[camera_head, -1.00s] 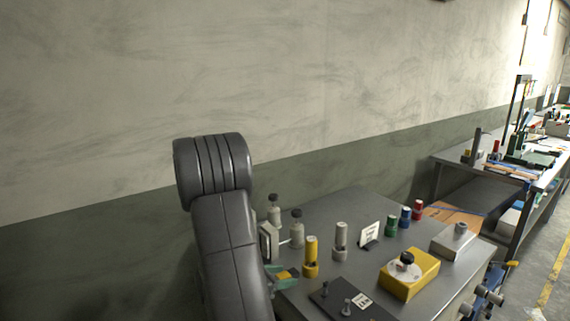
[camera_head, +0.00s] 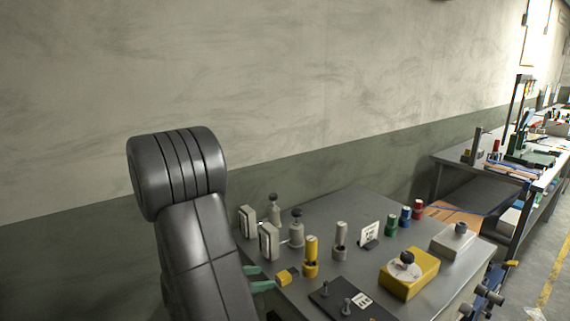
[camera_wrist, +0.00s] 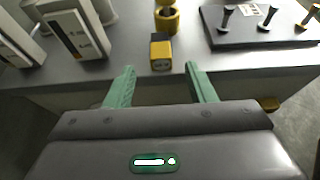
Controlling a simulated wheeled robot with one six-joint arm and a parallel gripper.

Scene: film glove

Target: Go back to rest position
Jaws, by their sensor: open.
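My gripper (camera_wrist: 160,87) shows in the wrist view with its two green fingers spread and nothing between them. Beyond the fingertips, a small yellow and black block (camera_wrist: 161,51) stands near the table's edge, apart from both fingers. In the head view, my gripper (camera_head: 261,278) is partly hidden behind my dark arm; its green fingertips lie just left of the yellow block (camera_head: 288,276). The grey table (camera_head: 335,205) carries the block.
White box-like gauges (camera_head: 268,241) and grey knobbed posts (camera_head: 296,228) stand at the table's left. A yellow cylinder (camera_head: 311,257), a dark plate with pegs (camera_head: 335,304) and a yellow box (camera_head: 420,278) are close by. Free room lies above the table.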

